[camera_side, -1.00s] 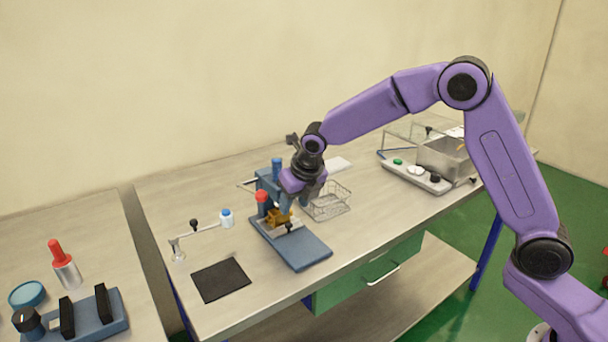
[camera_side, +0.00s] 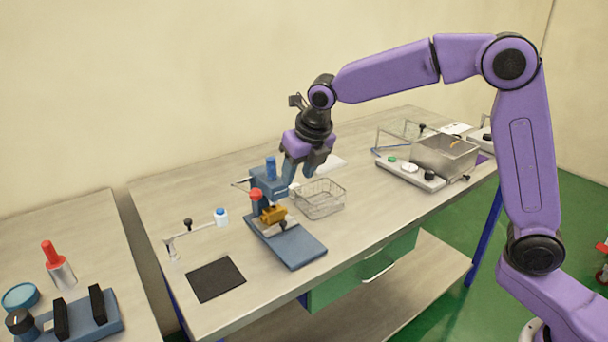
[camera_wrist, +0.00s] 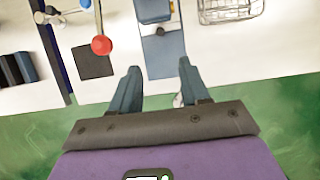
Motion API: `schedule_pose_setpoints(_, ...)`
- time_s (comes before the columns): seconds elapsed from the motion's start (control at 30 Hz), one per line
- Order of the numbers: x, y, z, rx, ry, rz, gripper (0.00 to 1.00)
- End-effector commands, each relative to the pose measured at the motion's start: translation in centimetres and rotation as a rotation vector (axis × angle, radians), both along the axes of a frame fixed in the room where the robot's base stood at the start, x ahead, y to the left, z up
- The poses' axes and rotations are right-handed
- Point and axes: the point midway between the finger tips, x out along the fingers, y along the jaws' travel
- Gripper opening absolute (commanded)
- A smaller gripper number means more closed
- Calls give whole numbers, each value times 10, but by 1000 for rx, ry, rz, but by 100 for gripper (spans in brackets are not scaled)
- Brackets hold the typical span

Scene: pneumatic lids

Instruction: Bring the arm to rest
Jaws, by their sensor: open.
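My gripper (camera_side: 303,172) is open and empty in the side view, raised above the bench beside the blue press fixture (camera_side: 293,246). In the wrist view my gripper's two fingers (camera_wrist: 157,75) are spread apart with nothing between them. The fixture has a red knob (camera_side: 256,195), a blue cylinder (camera_side: 271,167) and a brass-coloured part (camera_side: 273,214) on it. The red knob also shows in the wrist view (camera_wrist: 101,45). My purple arm reaches in from the right, with its elbow high.
A wire basket (camera_side: 318,199) stands just right of the fixture. A metal tank (camera_side: 444,156) stands at the back right. The space above the bench looks clear.

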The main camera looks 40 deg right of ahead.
Motion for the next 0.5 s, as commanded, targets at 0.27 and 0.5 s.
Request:
schedule_pose_setpoints(0.27,-13,2,0,33,12,-58,46)
schedule_pose_setpoints(0.5,-80,6,-4,186,89,-380,46)
